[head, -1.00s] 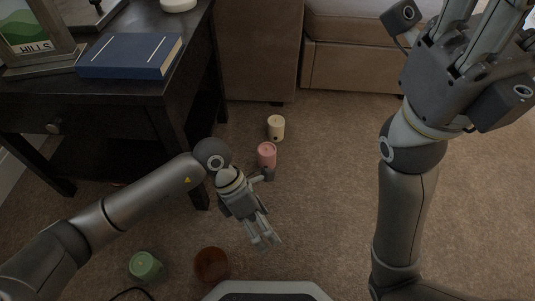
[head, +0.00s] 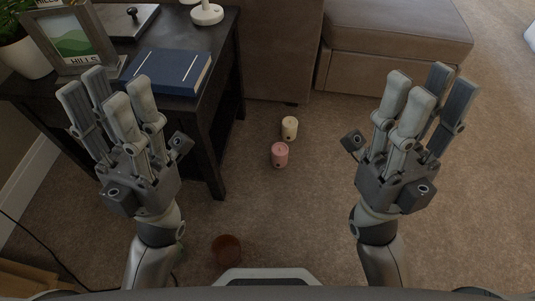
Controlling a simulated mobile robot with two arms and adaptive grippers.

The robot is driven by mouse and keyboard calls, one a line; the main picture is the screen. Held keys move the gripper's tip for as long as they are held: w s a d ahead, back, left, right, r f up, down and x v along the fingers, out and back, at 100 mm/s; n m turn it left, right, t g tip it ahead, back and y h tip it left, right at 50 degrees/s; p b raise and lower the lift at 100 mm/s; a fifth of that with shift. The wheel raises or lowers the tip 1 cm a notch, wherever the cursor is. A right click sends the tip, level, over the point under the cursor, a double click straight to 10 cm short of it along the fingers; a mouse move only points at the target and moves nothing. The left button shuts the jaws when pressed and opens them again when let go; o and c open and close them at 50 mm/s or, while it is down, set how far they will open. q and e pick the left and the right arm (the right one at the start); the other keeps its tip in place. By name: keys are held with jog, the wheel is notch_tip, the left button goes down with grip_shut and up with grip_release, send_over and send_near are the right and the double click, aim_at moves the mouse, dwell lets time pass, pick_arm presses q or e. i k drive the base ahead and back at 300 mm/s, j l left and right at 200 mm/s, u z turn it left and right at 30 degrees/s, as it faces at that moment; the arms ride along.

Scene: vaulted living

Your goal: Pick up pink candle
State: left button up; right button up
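The pink candle (head: 280,155) stands upright on the carpet, a little right of the dark side table and just in front of a cream candle (head: 289,128). My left gripper (head: 112,106) is raised at the left, in front of the side table in the picture, with its fingers spread open and nothing in them. My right gripper (head: 424,108) is raised at the right over the carpet, also open and empty. Both grippers are well apart from the pink candle, which is in full view between them.
A dark side table (head: 212,124) carries a blue book (head: 170,70), a framed picture (head: 72,42) and a white lamp base (head: 207,14). A brown ottoman (head: 395,48) stands behind. An orange-brown cup-like object (head: 226,249) is on the carpet near my base. The carpet right of the candles is clear.

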aim_at(280, 150)
jog(key=i+l+u, duration=0.2)
jog(key=l+u, duration=0.25)
jog(key=i+l+u, duration=0.1)
jog(key=l+u, duration=0.2)
jog(key=u, duration=0.15)
jog(key=l+u, duration=0.7)
jog(key=l, duration=2.05)
jog(key=k, duration=0.1)
